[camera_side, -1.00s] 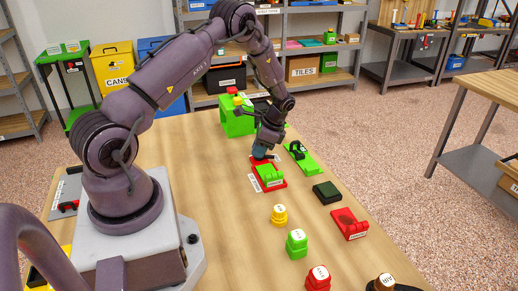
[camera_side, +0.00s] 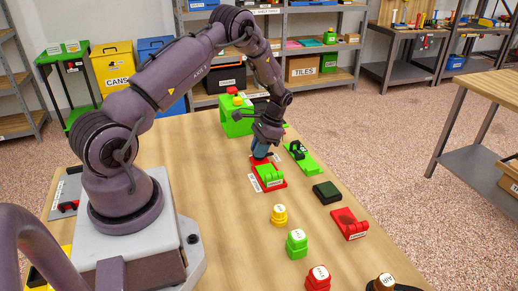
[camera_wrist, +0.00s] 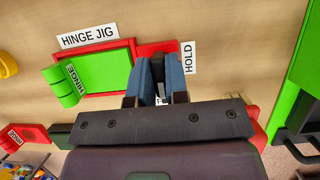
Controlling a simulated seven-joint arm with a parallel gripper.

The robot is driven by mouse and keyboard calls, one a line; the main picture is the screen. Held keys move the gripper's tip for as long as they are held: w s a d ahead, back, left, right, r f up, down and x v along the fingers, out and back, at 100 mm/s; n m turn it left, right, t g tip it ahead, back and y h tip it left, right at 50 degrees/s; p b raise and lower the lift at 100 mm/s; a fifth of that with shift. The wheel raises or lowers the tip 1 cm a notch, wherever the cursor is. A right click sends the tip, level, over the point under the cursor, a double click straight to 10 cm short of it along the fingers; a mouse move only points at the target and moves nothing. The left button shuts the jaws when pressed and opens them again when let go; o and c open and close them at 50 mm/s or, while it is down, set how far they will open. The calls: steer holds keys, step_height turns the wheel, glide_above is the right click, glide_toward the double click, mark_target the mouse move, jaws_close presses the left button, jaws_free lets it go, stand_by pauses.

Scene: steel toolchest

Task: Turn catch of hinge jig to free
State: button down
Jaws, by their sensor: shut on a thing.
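The hinge jig has a red base (camera_side: 279,187) on the table, with a green plate (camera_wrist: 105,70) and a green hinge block (camera_side: 269,175) on it. In the wrist view the base's label reads HINGE JIG, and the green piece at its left end (camera_wrist: 62,88) reads HINGE. My gripper (camera_wrist: 159,75) is at the right end of the jig, its blue fingers closed on the dark catch (camera_wrist: 158,67) between them. A HOLD label (camera_wrist: 189,57) lies just right of the fingers. The catch's lower part and another label are mostly hidden by my gripper.
A green fixture with a black handle (camera_side: 299,151) stands right of the jig. A dark green block (camera_side: 326,192), a red fixture (camera_side: 348,224) and several labelled yellow, green and red pieces sit nearer the camera. A green box (camera_side: 236,122) stands behind.

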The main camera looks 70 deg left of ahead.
steer(key=c, duration=1.1)
jaws_free()
steer(key=shift+c, duration=0.2)
steer(key=v, duration=1.3)
